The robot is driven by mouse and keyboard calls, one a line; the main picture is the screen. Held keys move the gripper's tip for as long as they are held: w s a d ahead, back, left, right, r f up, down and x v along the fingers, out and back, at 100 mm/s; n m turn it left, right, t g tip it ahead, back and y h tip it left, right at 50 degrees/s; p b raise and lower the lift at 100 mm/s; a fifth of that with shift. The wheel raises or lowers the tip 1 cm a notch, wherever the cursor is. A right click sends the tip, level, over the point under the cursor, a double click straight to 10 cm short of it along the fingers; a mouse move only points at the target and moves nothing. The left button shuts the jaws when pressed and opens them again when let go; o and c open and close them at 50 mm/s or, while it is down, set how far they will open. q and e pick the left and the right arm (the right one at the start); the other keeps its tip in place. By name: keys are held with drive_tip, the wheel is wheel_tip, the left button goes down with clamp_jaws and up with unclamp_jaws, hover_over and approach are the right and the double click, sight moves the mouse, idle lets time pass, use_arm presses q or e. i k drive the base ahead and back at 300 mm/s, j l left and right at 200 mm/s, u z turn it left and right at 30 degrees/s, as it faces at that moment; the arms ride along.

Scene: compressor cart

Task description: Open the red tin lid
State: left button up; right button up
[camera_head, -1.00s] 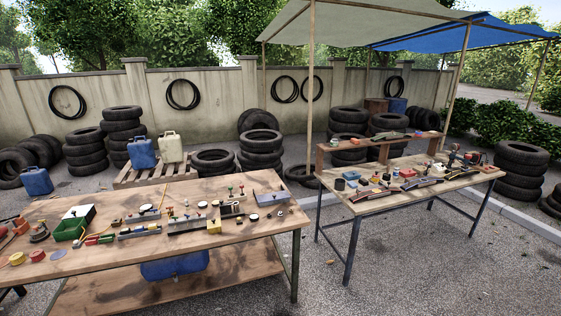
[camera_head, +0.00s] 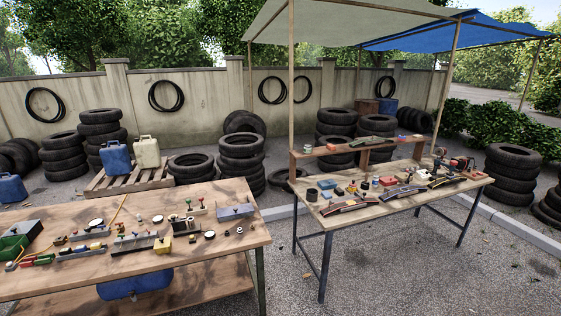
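Neither of my grippers is in view. On the right table (camera_head: 400,207), a small red item (camera_head: 388,181) lies among tools near the middle; it is too small to tell whether it is a tin with a lid. A red and dark machine-like item (camera_head: 461,163) stands at that table's right end. No red tin can be made out for certain on the left table (camera_head: 215,238).
The left table holds a green bin (camera_head: 12,247) and several tools. A dark cup (camera_head: 312,195) and a blue box (camera_head: 327,184) stand on the right table, before a raised shelf (camera_head: 340,149). A gravel gap separates the tables. Tyre stacks (camera_head: 241,152) stand behind.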

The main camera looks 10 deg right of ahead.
sight(388, 180)
drive_tip(key=i+l, duration=0.1)
drive_tip(key=l, duration=0.3)
drive_tip(key=i+l, duration=0.15)
drive_tip(key=l, duration=0.2)
drive_tip(key=i+l, duration=0.1)
drive_tip(key=l, duration=0.3)
drive_tip(key=i+l, duration=0.1)
drive_tip(key=l, duration=0.85)
drive_tip(key=i+l+z, duration=0.1)
drive_tip(key=l, duration=0.35)
drive_tip(key=i+l, duration=0.15)
drive_tip(key=l, duration=0.3)
drive_tip(key=i+l+z, duration=0.1)
drive_tip(key=l, duration=0.35)
drive_tip(key=i+l, duration=0.25)
drive_tip(key=l, duration=0.15)
drive_tip(key=i+l, duration=0.2)
drive_tip(key=l, duration=0.15)
drive_tip(key=i+l, duration=0.25)
drive_tip(key=l, duration=0.15)
drive_tip(key=i+l+z, duration=0.1)
drive_tip(key=l, duration=0.3)
drive_tip(key=i, duration=0.1)
